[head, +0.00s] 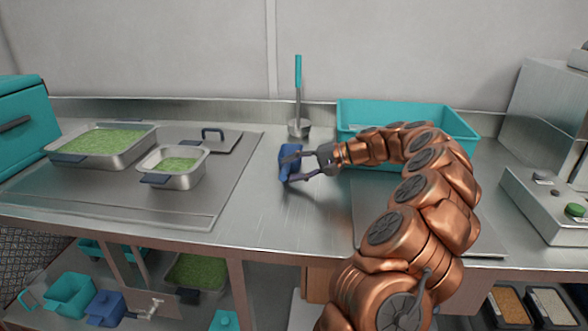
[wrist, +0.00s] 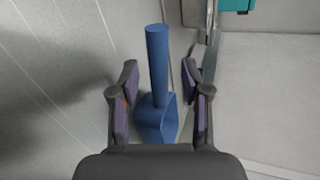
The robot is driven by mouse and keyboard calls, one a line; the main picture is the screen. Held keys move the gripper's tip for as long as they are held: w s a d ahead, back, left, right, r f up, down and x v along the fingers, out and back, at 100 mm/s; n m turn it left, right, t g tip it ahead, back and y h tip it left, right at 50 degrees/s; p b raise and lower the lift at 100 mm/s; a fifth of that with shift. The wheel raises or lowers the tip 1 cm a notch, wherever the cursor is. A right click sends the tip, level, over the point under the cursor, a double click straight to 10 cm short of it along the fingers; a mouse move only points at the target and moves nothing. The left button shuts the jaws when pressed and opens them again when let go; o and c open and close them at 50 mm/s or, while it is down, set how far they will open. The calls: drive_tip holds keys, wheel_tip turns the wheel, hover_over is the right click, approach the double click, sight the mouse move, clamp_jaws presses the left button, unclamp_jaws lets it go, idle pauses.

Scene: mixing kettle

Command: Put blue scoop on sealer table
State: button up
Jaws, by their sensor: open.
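The blue scoop (head: 287,158) is on the steel counter (head: 262,205), left of the teal bin. My gripper (head: 288,168) is open around or beside it in the head view. In the wrist view the scoop (wrist: 156,118) lies between the two spread fingers of my gripper (wrist: 159,75). Its round handle points up the picture, and gaps show between the fingers and the handle. The fingers partly cover the scoop in the head view. I cannot tell which surface is the sealer table.
A teal bin (head: 460,126) stands behind my arm. A ladle with a teal handle (head: 298,72) stands behind the scoop. Two steel pans of green food (head: 105,141) (head: 178,164) sit at left. A machine with a green button (head: 552,212) is at right. The counter front is clear.

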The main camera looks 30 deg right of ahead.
drive_tip(key=v, duration=1.2)
drive_tip(key=s+a+r+n+g, duration=0.2)
drive_tip(key=a+n+g, duration=0.4)
drive_tip(key=a, duration=2)
drive_tip(key=s+a+f+n+g+h, duration=0.2)
drive_tip(key=s+a+f+g+h, duration=0.15)
drive_tip(key=s+a, duration=0.7)
drive_tip(key=s+d+f+g+h, duration=0.1)
drive_tip(key=s+d+f+h, duration=0.1)
drive_tip(key=s+f, duration=0.4)
drive_tip(key=s+d+f+n+g+h, duration=0.1)
drive_tip(key=s+f+h, duration=0.4)
drive_tip(key=s, duration=0.9)
wheel_tip(320, 180, down, 2)
drive_tip(key=shift+s+d, duration=0.35)
drive_tip(key=shift+d, duration=0.15)
